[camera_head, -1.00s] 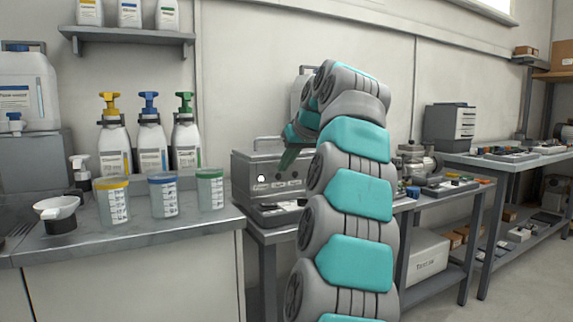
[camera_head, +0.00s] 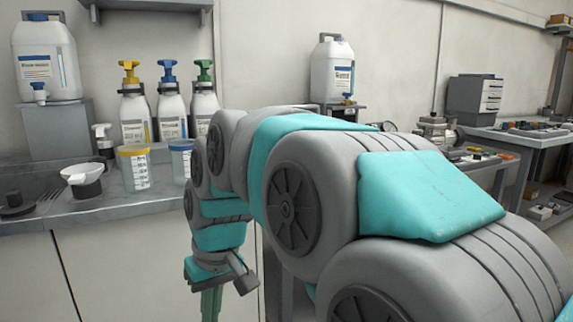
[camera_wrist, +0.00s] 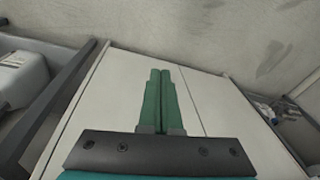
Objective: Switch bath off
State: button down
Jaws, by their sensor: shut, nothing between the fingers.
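The bath, a grey metal box with a row of controls seen in the earlier head view, is hidden now behind my arm. Its switch does not show in either current view. My gripper (camera_head: 210,303) hangs low in front of the white cabinet, left of my arm's large links, pointing down. In the wrist view my gripper's green fingers (camera_wrist: 160,72) are together with nothing between them, in front of plain pale cabinet panels (camera_wrist: 110,95). They touch nothing that I can make out.
A counter (camera_head: 110,207) on the left carries a yellow-rimmed beaker (camera_head: 134,172), a blue-rimmed beaker (camera_head: 181,163) and pump bottles (camera_head: 134,115). A white canister (camera_head: 332,72) stands behind my arm. A workbench (camera_head: 540,140) with small parts is at right.

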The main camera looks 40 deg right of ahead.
jog(key=s+a+f+g, duration=0.1)
jog(key=s+f, duration=0.5)
jog(key=s, duration=0.3)
jog(key=s+a+f+g+h, duration=0.1)
jog(key=s+f+g, duration=0.1)
jog(key=s+f, duration=0.5)
jog(key=s, duration=0.3)
jog(key=shift+a, duration=0.3)
jog(key=shift+s+f, duration=0.1)
